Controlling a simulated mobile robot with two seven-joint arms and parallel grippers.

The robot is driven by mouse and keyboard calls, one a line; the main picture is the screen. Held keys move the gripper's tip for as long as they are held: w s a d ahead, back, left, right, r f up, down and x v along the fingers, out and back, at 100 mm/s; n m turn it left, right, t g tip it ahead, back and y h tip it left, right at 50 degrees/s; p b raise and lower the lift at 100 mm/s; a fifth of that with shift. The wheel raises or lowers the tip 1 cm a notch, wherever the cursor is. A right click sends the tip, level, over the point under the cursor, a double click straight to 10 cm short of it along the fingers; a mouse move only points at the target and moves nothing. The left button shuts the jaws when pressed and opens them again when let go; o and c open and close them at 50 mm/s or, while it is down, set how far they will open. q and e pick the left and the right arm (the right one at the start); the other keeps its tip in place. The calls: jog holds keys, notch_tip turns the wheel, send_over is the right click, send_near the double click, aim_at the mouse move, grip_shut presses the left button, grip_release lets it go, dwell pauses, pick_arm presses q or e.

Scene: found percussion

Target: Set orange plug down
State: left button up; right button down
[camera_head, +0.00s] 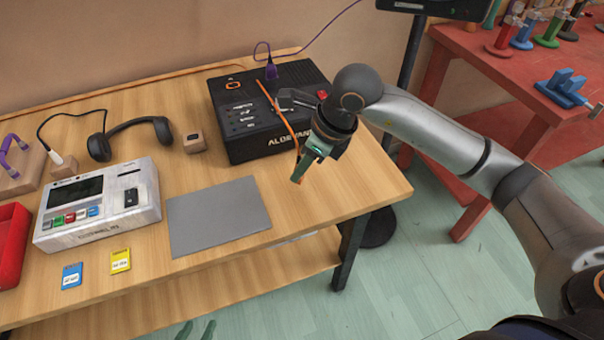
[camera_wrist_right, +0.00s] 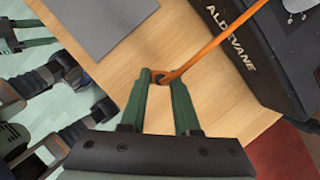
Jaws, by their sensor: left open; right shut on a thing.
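The orange plug (camera_wrist_right: 161,77) is a small dark and orange end on an orange cable (camera_wrist_right: 213,45). My right gripper (camera_wrist_right: 163,81) is shut on it, with the plug between the green fingertips. In the head view my right gripper (camera_head: 299,176) points down near the table's right edge, in front of the black ALDEVANE box (camera_head: 249,113). The plug is mostly hidden there; the orange cable (camera_head: 286,122) runs up across the box. I cannot tell whether the plug touches the wood. My left gripper (camera_head: 196,331) is open and empty at the bottom edge, in front of the table.
A grey mat (camera_head: 218,216) lies left of my right gripper, with bare wood (camera_head: 330,190) around it. A white button console (camera_head: 97,207), headphones (camera_head: 130,132) and a small wooden block (camera_head: 194,142) stand further left. A purple plug (camera_head: 271,72) is in the box's top.

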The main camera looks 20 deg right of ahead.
jog(key=shift+a+f, duration=0.1)
jog(key=shift+f, duration=1.25)
jog(key=shift+f, duration=0.2)
jog(key=c, duration=0.6)
grip_release()
jog(key=shift+s+r, duration=0.1)
jog(key=shift+c, duration=0.2)
jog(key=shift+r, duration=0.1)
jog(key=shift+r, duration=0.2)
jog(key=p+v, duration=0.1)
jog(key=v, duration=1)
jog(key=shift+d+r, duration=0.2)
jog(key=shift+r, duration=0.1)
jog(key=shift+s, duration=0.15)
